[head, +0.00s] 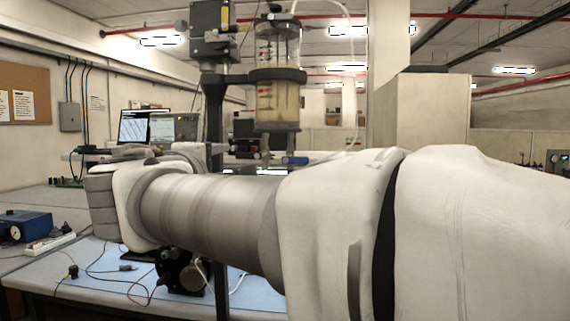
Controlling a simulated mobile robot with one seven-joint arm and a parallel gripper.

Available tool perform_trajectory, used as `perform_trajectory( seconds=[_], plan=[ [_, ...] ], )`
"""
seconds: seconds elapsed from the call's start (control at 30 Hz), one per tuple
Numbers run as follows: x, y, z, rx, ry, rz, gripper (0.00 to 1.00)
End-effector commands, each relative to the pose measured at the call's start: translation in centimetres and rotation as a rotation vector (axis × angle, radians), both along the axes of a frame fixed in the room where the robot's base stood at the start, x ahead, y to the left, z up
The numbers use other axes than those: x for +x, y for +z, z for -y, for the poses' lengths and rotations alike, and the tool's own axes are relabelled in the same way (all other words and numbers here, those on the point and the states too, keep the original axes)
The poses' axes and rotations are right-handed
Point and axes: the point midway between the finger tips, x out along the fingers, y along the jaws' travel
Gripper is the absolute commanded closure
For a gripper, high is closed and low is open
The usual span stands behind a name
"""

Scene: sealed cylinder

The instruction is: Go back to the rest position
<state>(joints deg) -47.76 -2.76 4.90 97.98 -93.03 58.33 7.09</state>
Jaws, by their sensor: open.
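My own arm, in white covers with a ribbed grey section, stretches across the head view from the lower right to the left. I cannot make out my gripper or its fingertips; the arm hides much of the area behind it. The sealed cylinder (278,107) is clear, with yellowish contents and red marks inside. It stands upright behind the arm, with a dark ring (277,76) around it joined to a dark column (213,110). A blue-handled valve (296,160) shows below it, just above the arm. The cylinder's lowest fittings are partly hidden.
A bench with a light blue mat (85,288) lies below the arm, with cables and a dark round device (182,272) on it. A blue gauge box (24,227) stands at the left. A monitor (144,127) and an instrument (174,128) stand behind. A large beige cabinet (420,112) is behind right.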

Motion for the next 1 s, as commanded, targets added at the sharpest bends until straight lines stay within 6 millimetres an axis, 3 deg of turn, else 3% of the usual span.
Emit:
perform_trajectory(
  seconds=[0.17,0.27,0.37,0.5,0.7,0.83,1.0],
  plan=[
    [0.2,-0.4,1.7,0.019,-0.027,-0.031,0.51],
    [0.3,-1.7,5.7,0.073,-0.092,-0.111,0.51],
    [-0.5,-4.2,11.4,0.172,-0.191,-0.233,0.51],
    [-3.6,-8.5,18.8,0.356,-0.339,-0.407,0.51],
    [-10.1,-14.2,25.5,0.68,-0.529,-0.604,0.51],
    [-14.7,-17.3,27.3,0.924,-0.631,-0.69,0.51],
    [-19.2,-20.1,27.3,1.214,-0.72,-0.751,0.51]
  ],
)
